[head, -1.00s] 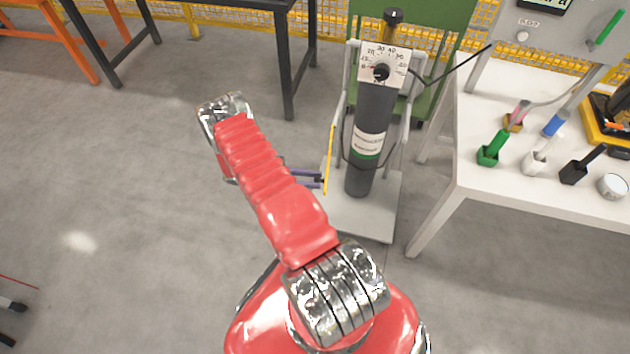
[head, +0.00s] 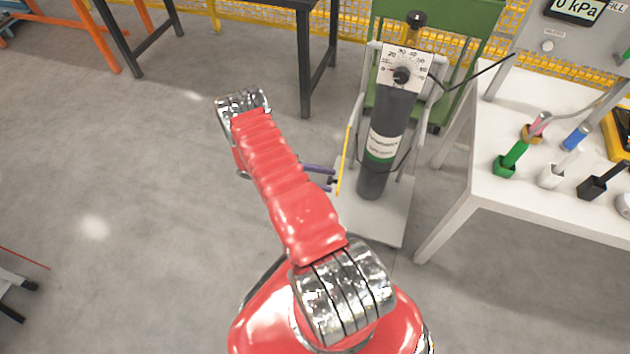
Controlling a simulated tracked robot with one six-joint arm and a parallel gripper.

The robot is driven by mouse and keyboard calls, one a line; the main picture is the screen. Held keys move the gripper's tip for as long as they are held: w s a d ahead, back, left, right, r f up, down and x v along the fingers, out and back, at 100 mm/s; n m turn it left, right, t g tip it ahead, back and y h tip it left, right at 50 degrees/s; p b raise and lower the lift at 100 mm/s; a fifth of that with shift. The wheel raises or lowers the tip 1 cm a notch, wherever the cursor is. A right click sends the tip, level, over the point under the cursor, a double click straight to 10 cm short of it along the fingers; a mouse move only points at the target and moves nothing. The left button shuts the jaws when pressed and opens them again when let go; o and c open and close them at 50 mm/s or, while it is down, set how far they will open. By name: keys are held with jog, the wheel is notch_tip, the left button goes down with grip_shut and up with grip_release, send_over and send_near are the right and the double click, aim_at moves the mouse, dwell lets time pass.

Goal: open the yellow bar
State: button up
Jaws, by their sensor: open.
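The yellow bar (head: 345,158) is thin and stands nearly upright, leaning slightly, at the left side of the cylinder cart (head: 385,222). The cart carries a dark gas cylinder (head: 389,118) with a green band and a dial plate on top. My gripper (head: 332,180) shows as two purple fingers sticking out to the right from behind my red arm. The fingers are apart, with their tips just left of the bar's lower part. I cannot tell whether they touch it. The gripper's body is hidden behind the arm.
A white table (head: 462,215) stands to the right with a green block (head: 510,160) and other coloured items on it. A grey panel with a 0 kPa display (head: 580,8) is above. A dark table frame (head: 306,70) is behind.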

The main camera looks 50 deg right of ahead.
jog(key=v, duration=1.3)
jog(key=shift+w+a, duration=0.25)
jog(key=shift+w, duration=0.05)
jog(key=shift+f, duration=0.15)
